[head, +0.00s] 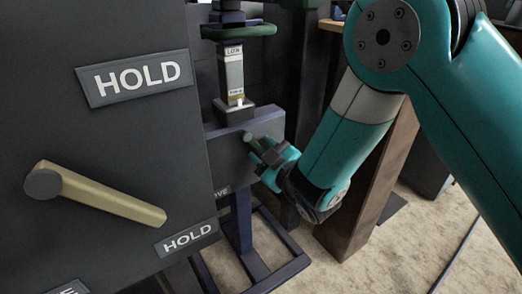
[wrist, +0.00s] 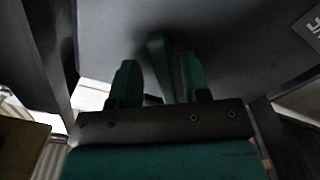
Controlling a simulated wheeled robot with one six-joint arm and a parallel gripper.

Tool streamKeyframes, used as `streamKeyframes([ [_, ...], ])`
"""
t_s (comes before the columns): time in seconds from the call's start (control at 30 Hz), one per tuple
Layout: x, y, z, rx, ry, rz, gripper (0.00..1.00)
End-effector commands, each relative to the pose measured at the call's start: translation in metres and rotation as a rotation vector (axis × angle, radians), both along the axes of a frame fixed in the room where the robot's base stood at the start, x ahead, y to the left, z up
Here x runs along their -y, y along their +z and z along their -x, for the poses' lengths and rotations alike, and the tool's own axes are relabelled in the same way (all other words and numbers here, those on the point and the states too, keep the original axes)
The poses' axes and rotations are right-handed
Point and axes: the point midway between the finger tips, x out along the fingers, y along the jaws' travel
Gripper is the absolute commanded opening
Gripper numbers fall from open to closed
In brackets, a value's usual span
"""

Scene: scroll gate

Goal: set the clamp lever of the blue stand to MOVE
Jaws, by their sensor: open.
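The blue stand (head: 242,222) stands in the middle of the head view with a grey plate (head: 226,150) on its front. A dull green clamp lever (head: 249,138) sticks out from this plate, partly hidden by my gripper. My gripper (head: 268,158) is at the plate, its fingers open around the lever's end. In the wrist view the lever (wrist: 160,68) shows between the two green fingertips of my gripper (wrist: 158,78), with gaps on both sides. A label on the plate, partly hidden, ends in what looks like "ove" (head: 222,192).
A large dark panel (head: 110,130) fills the left, with HOLD signs (head: 138,78) and a tan lever (head: 110,198). A green handwheel (head: 238,31) and a labelled column (head: 234,72) stand above the plate. A brown post (head: 368,190) is close to the right of my gripper.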

Motion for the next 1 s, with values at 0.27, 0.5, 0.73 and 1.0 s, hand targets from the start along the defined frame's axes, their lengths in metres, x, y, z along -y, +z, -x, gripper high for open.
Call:
streamKeyframes([
  [0.27, -0.0049, 0.0002, 0.0013, -0.001, 0.007, -0.001, 0.10],
  [0.5, -0.0039, 0.0001, 0.0013, 0.000, 0.006, -0.001, 0.00],
  [0.73, -0.0040, -0.0017, 0.0013, -0.010, 0.006, -0.016, 0.00],
  [1.0, -0.0074, -0.0058, 0.0016, -0.047, 0.006, -0.072, 0.00],
])
